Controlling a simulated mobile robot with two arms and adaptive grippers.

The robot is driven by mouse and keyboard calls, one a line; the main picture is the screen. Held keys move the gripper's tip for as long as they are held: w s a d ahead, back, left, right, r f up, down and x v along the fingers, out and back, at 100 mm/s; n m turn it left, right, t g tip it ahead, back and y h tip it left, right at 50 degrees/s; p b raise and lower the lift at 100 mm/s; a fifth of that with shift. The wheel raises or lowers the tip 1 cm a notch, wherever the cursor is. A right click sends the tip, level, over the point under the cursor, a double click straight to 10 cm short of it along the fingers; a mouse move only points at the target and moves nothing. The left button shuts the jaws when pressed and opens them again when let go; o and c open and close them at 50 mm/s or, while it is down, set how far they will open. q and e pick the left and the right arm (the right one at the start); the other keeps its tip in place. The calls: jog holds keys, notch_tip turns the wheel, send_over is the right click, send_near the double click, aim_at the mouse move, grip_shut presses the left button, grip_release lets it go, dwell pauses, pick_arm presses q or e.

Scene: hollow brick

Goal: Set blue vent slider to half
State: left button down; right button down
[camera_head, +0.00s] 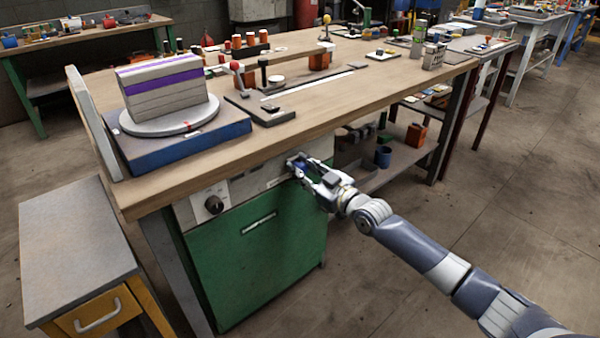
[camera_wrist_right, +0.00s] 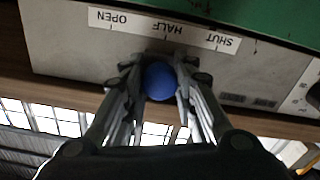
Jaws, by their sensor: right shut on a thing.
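The blue slider knob (camera_wrist_right: 159,81) sits on the grey control strip below the bench top. In the right wrist view, which is upside down, a white label (camera_wrist_right: 165,30) reads OPEN, HALF and SHUT. The knob is roughly in line with the HALF mark, between OPEN and SHUT. My right gripper (camera_wrist_right: 158,84) is shut on the knob, one finger on each side. In the head view the right gripper (camera_head: 296,165) reaches the strip from the right, and a bit of the blue knob shows between its fingers. My left gripper is not in view.
The strip is above a green cabinet door (camera_head: 257,235) and has a black dial (camera_head: 214,204) at its left. The wooden bench top (camera_head: 330,95) overhangs the strip. A drawer unit (camera_head: 75,250) stands at left. The floor at right is open.

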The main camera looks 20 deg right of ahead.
jog(key=c, duration=1.3)
grip_release()
jog(key=v, duration=1.2)
